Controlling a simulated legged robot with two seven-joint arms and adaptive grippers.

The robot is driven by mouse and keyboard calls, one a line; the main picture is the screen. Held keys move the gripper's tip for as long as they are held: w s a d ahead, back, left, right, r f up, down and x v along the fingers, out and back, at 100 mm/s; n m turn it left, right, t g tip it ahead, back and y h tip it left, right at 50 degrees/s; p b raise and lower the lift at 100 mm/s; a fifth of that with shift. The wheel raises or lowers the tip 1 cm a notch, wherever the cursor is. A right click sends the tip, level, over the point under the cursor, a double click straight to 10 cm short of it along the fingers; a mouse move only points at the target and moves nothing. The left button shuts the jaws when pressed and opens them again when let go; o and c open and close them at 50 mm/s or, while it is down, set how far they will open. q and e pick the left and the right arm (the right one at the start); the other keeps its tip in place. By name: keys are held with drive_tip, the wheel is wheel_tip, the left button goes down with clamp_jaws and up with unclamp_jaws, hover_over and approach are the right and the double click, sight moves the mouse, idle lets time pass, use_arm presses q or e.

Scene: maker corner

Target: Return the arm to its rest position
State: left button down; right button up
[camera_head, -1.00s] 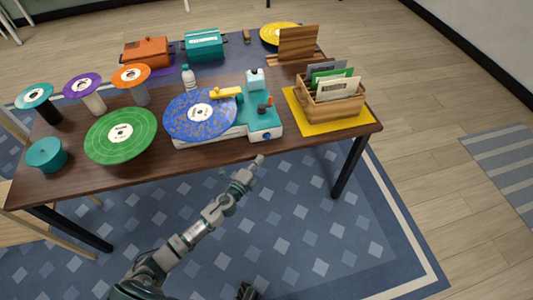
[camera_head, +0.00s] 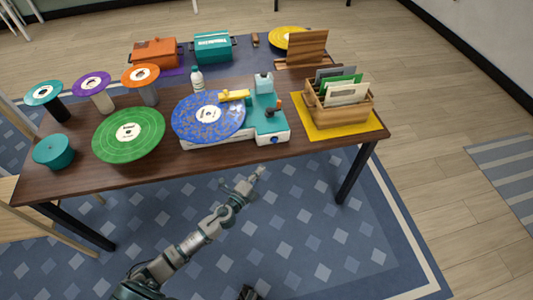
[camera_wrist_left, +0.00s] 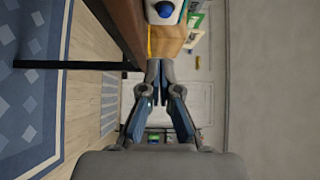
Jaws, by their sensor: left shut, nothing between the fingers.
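My left arm reaches up from the bottom of the head view. Its gripper (camera_head: 258,173) is in front of the table's front edge, over the blue rug, apart from the table. In the left wrist view the left gripper (camera_wrist_left: 160,66) has its fingertips together with nothing between them. A small dark part (camera_head: 250,292) shows at the bottom edge of the head view; I cannot tell what it is. My right gripper cannot be made out in any view.
The wooden table (camera_head: 210,163) carries a turntable (camera_head: 270,115) with a blue record (camera_head: 208,116), a green record (camera_head: 128,134), a teal container (camera_head: 53,151) and a wooden crate (camera_head: 338,106) on a yellow mat (camera_head: 318,131). The rug (camera_head: 330,230) in front is clear.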

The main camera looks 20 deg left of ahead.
use_arm(q)
drive_tip(key=s+a+f+n+g+y+p, duration=0.2)
drive_tip(key=s+f+n+g+y, duration=0.15)
drive_tip(key=s+f+n, duration=0.55)
drive_tip(key=s+a+f+n+g+y+p, duration=0.25)
drive_tip(key=s+f+g, duration=0.35)
drive_tip(key=f, duration=0.6)
drive_tip(key=s+d+f+n+g+p, duration=0.1)
drive_tip(key=s+d+f+n+g, duration=0.1)
drive_tip(key=s, duration=0.6)
drive_tip(key=s+d+f+n+g+h+p, duration=0.1)
drive_tip(key=s+d+f+n+g, duration=0.1)
drive_tip(key=s+f, duration=0.3)
drive_tip(key=s+d+f+n+g+h, duration=0.1)
drive_tip(key=s+d+f+n+g, duration=0.1)
drive_tip(key=s, duration=0.9)
wheel_tip(320, 180, down, 2)
drive_tip(key=shift+s+d+f+p, duration=0.25)
drive_tip(key=shift+d+p, duration=0.15)
drive_tip(key=shift+d, duration=0.1)
use_arm(e)
drive_tip(key=s+d+f, duration=0.1)
drive_tip(key=s+f, duration=0.2)
drive_tip(key=f, duration=1.6)
drive_tip(key=shift+s+g, duration=0.2)
drive_tip(key=shift+g, duration=0.1)
